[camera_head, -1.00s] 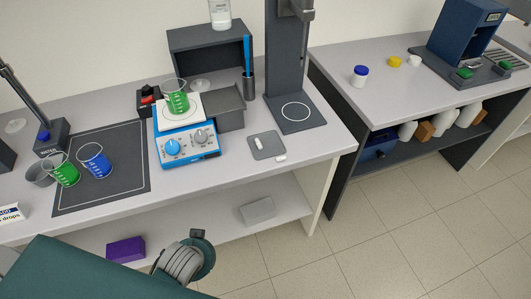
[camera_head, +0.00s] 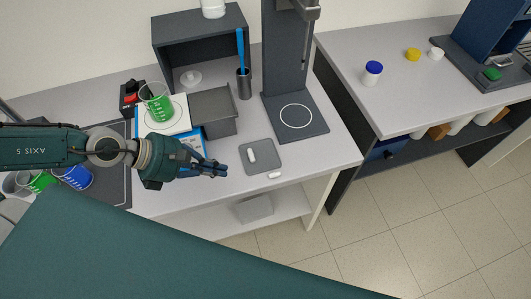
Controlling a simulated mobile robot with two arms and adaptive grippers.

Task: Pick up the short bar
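Two small white bars show in the head view. One bar (camera_head: 252,155) lies on a small grey pad (camera_head: 262,163). The other bar (camera_head: 275,175) lies off the pad, on the bench top close to its front edge. They look nearly the same length, so I cannot tell surely which is the short one. My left gripper (camera_head: 224,171) hangs to the left of the pad, its fingers pointing right towards the bars and apart from them. The fingers overlap in this view, so their opening is unclear. My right gripper is not in view.
A dark stand (camera_head: 295,118) with a white ring is behind the pad. A hotplate (camera_head: 163,123) bearing a green-liquid beaker (camera_head: 157,104) stands behind my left arm. The bench's front right is clear.

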